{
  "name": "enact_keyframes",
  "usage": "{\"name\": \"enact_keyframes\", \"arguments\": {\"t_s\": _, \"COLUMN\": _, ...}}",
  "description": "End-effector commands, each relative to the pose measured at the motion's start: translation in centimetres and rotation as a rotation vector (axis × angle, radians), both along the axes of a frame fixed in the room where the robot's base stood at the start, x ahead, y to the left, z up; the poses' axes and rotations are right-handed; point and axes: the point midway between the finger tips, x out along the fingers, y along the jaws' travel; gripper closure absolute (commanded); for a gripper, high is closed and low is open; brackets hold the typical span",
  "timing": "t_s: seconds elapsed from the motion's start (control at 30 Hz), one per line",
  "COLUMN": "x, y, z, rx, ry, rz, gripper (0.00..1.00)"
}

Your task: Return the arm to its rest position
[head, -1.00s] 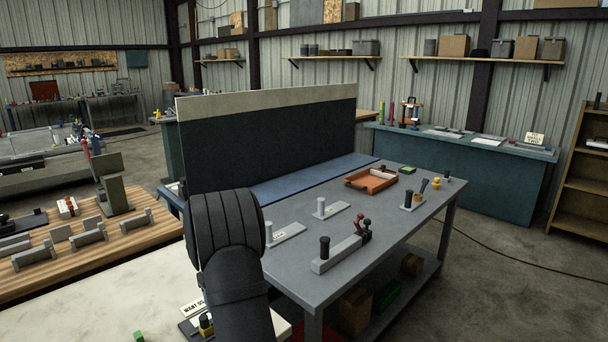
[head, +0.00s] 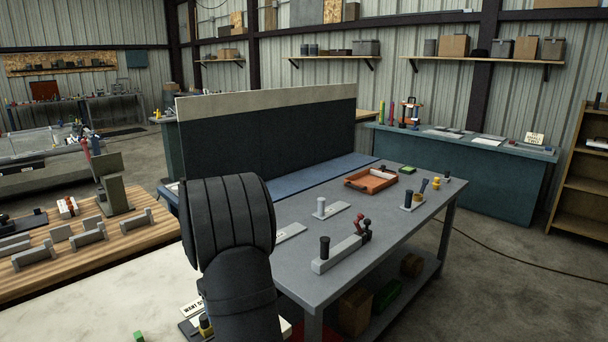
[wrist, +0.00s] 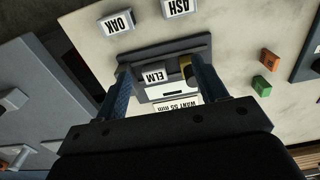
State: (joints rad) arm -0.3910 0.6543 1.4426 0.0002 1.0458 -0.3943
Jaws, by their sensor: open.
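My gripper (wrist: 158,68) is open in the wrist view, its two blue-padded fingers spread apart with nothing seen held between them. Below and between the fingers is a dark-edged stand with a block labelled ELM (wrist: 155,76) and a card reading WANT 55 mm (wrist: 178,108). A yellow and black piece (wrist: 187,67) shows beside the right finger. I cannot tell the height above them. In the head view my dark arm rises at the lower middle and the gripper is hidden.
Blocks labelled OAK (wrist: 118,23) and ASH (wrist: 176,7), a green block (wrist: 261,86) and an orange block (wrist: 270,59) lie on the pale top. A grey table (head: 385,218) with fixtures and an orange tray (head: 371,181) stands right of my arm.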

Motion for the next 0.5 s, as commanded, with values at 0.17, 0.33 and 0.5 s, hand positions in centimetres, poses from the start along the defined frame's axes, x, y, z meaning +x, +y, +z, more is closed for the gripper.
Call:
{"name": "enact_keyframes", "arguments": {"t_s": 0.17, "x": -2.9, "y": -1.1, "z": 0.6, "rx": 0.0, "ry": 0.0, "rz": 0.0, "gripper": 0.35}}
{"name": "enact_keyframes", "arguments": {"t_s": 0.33, "x": -5.5, "y": -2.2, "z": 1.0, "rx": 0.0, "ry": -0.001, "rz": 0.0, "gripper": 0.35}}
{"name": "enact_keyframes", "arguments": {"t_s": 0.5, "x": -8.3, "y": -3.3, "z": 1.2, "rx": 0.001, "ry": -0.002, "rz": 0.0, "gripper": 0.35}}
